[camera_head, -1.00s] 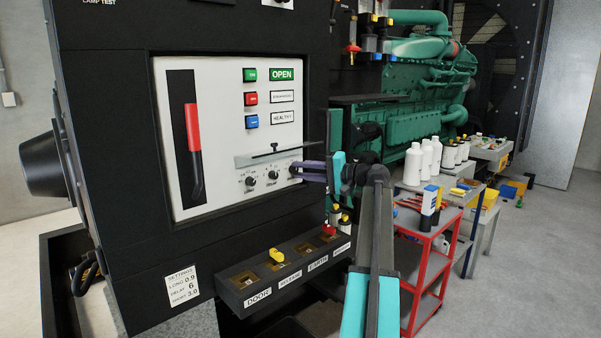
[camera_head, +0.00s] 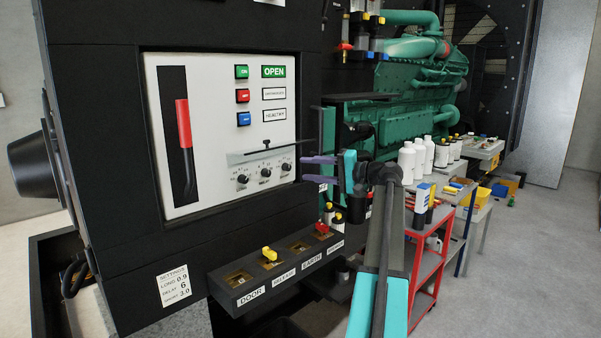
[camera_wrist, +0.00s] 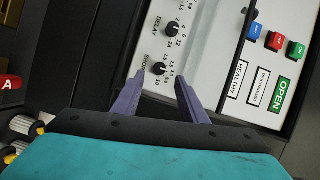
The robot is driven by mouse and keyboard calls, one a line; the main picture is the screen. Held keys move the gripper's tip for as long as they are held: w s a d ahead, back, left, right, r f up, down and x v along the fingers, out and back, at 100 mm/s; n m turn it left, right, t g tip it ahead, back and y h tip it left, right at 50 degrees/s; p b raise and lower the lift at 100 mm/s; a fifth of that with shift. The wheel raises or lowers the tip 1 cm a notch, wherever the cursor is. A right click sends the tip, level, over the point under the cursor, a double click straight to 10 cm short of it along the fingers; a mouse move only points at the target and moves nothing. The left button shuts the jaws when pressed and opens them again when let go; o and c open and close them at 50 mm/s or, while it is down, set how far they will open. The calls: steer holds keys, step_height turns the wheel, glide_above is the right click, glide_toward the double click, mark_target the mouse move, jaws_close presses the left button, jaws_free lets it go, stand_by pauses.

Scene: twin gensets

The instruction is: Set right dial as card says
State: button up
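The right dial (camera_head: 286,167), a small black knob in a row of three on the white panel, also shows in the wrist view (camera_wrist: 159,69), labelled SHORT. Its pointer is too small to read surely. The settings card (camera_head: 174,284) on the black cabinet reads LONG 0.9, DELAY 6, SHORT 3.0; its small print is blurred. My gripper (camera_head: 306,169) is open and empty, its purple fingers just right of the dial. In the wrist view the fingertips (camera_wrist: 159,79) are apart, with the dial between and just beyond them; no contact shows.
The middle DELAY dial (camera_head: 265,173) is close beside the right dial. A clear ledge (camera_head: 262,152) juts out above the dials. A black key box (camera_head: 275,277) sticks out below the panel. A red trolley (camera_head: 428,265) stands to the right.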

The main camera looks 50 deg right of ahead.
steer(key=b+v, duration=0.1)
steer(key=v, duration=0.7)
stand_by(0.5)
